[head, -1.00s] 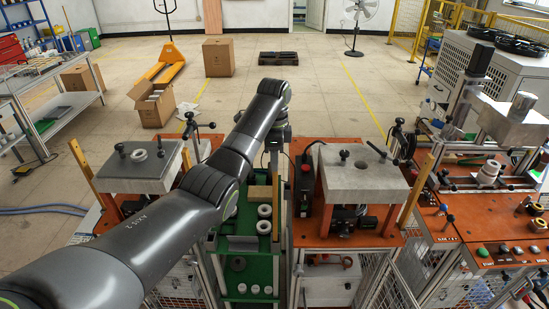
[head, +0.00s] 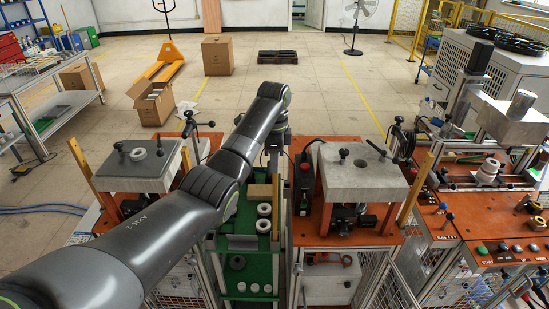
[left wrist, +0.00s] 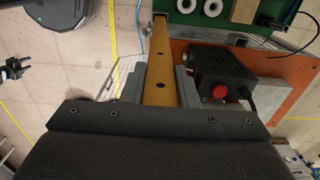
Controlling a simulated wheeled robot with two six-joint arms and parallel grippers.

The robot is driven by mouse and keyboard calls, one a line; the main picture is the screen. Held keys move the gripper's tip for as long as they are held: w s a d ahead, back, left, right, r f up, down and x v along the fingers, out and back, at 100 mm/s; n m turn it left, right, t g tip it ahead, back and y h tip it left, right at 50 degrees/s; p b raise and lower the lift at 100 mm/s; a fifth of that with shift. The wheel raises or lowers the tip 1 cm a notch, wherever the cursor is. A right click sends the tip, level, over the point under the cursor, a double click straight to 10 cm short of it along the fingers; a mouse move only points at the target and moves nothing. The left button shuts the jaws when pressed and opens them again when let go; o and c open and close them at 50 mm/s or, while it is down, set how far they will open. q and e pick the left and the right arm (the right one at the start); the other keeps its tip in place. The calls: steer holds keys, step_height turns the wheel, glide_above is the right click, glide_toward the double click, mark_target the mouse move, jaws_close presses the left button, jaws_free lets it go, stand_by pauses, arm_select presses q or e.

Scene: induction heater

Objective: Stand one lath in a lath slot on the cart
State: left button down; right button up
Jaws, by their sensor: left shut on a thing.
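In the left wrist view my left gripper (left wrist: 157,85) is shut on a yellow-brown lath (left wrist: 161,50) with dark holes along it. The lath's far end points to the edge of the green cart (left wrist: 215,18); I cannot tell whether it touches or sits in a slot. In the head view the green cart (head: 246,285) stands in the middle, with rings on it. My left arm reaches over it, and its gripper hangs behind the cart's far end, mostly hidden by the arm. Other laths stand upright at the left station (head: 80,160) and right station (head: 417,187).
A black box with a red button (left wrist: 215,80) lies close to the held lath. It also shows in the head view (head: 304,178). A grey slab on orange legs (head: 350,178) stands right of the cart, another slab (head: 125,180) to the left.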

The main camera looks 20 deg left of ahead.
arm_select(q)
step_height(320, 180, down, 5)
steer(key=shift+r+b, duration=0.15)
steer(key=shift+b, duration=0.3)
stand_by(1.0)
steer(key=c, duration=1.1)
jaws_free()
steer(key=shift+o, duration=0.2)
